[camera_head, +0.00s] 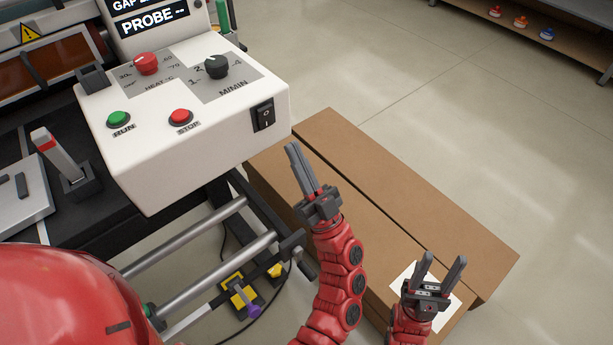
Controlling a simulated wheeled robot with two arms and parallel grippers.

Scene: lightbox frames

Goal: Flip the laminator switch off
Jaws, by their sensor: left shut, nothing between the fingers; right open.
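The laminator's white control box (165,165) fills the upper left. Its black rocker switch (264,114), marked O above and I below, is on the front face near the right corner. Which side is pressed is too small to tell. My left gripper (292,146) is shut and empty, with its fingertips below and right of the switch in the picture and apart from it. My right gripper (441,257) is open and empty at the lower right, fingers pointing up, in front of the cardboard box (420,215).
The control box bears a green RUN button (119,118), a red STOP button (181,115), a red knob (146,63) and a black knob (217,66). A red-topped lever (58,153) stands at left. Steel rollers (215,268) lie below. Open floor (400,80) is at upper right.

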